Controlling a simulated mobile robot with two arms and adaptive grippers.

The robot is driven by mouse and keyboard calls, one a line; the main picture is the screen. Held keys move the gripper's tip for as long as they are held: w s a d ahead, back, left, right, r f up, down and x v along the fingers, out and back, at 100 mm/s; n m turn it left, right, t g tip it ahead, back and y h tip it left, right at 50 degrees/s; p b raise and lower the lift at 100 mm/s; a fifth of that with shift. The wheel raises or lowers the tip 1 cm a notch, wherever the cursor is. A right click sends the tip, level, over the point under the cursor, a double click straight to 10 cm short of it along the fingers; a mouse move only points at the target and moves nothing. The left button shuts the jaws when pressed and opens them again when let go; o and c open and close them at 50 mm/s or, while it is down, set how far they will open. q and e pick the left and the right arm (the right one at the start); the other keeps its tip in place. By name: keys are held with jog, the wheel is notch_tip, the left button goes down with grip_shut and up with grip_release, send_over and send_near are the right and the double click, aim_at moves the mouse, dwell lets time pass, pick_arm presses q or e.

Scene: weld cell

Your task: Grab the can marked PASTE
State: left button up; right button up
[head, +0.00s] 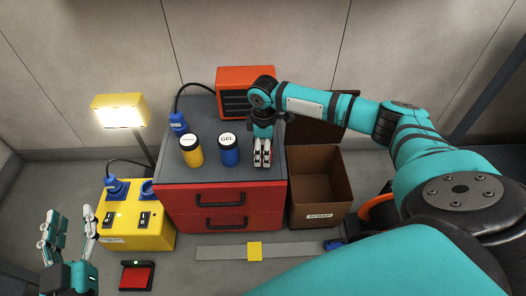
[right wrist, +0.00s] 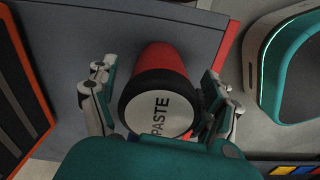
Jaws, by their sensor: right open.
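The can marked PASTE (right wrist: 158,105) is red with a black rim and a white lid label. In the right wrist view it stands between the two fingers of my right gripper (right wrist: 160,78), which is open with one finger on each side. In the head view my right gripper (head: 262,152) points down over the right part of the cabinet top and hides most of that can. My left gripper (head: 68,228) is open and empty at the lower left, far from the can.
A blue can marked GEL (head: 229,155) stands just left of my right gripper, with a yellow can (head: 192,155) further left. The red cabinet (head: 222,205) carries them. An orange heater-like box (head: 232,88) is behind. A brown SCRAP bin (head: 316,190) stands right.

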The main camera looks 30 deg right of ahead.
jog(key=shift+f, duration=0.2)
jog(key=c, duration=1.4)
jog(key=shift+c, duration=0.7)
jog(key=shift+r, duration=0.2)
